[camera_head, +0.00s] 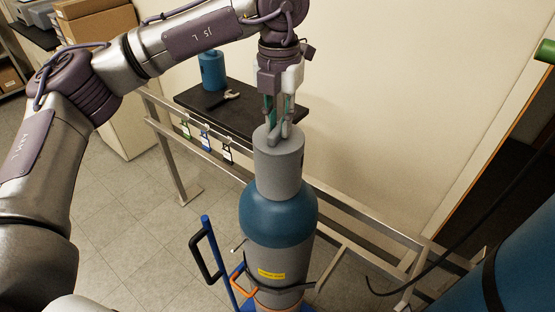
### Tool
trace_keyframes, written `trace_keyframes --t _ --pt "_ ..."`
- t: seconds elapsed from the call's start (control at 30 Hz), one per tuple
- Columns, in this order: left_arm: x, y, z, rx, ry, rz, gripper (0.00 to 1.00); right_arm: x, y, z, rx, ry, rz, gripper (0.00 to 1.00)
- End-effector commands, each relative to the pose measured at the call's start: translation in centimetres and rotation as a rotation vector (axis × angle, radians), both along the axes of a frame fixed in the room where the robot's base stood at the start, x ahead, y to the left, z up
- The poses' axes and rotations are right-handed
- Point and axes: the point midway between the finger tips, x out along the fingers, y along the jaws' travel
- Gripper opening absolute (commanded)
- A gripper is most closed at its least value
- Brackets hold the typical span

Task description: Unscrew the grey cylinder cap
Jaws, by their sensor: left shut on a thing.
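The grey cylinder cap (279,168) sits upright on top of a gas cylinder (278,215) with a blue shoulder and a grey body. My left gripper (277,135) points down from above and is shut on the top of the cap. Its fingertips hide part of the cap's top. Whether there is a gap between the cap's lower edge and the shoulder cannot be made out. My right gripper is not in view.
The cylinder stands in a blue trolley (215,255) by a metal rail (345,205). Several padlock tags (206,137) hang on the rail. A dark shelf (245,112) behind holds a blue container (212,70) and a wrench (224,99). Another blue cylinder (525,265) is at the right.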

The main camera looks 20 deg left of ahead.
Motion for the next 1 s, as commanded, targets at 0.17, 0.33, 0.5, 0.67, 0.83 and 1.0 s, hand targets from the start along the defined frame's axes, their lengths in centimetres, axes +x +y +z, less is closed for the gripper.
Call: trace_keyframes --t 0.17,0.33,0.5,0.67,0.83,1.0 --pt "0.02 -0.01 0.10 -0.001 -0.002 0.000 0.00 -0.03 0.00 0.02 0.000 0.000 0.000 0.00" --pt "0.02 0.00 0.07 -0.001 -0.002 0.000 0.00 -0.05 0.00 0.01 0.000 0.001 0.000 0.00" --pt "0.02 0.00 0.02 0.000 -0.001 0.119 0.00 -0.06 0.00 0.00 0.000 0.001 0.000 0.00" --pt "0.02 0.01 0.02 0.000 -0.001 0.429 0.00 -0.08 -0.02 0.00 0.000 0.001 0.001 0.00" --pt "0.01 -0.01 -0.06 0.000 0.000 0.753 0.00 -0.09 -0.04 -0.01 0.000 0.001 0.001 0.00" --pt "-0.02 -0.03 -0.15 0.001 0.002 1.076 0.00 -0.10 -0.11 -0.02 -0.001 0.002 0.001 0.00"
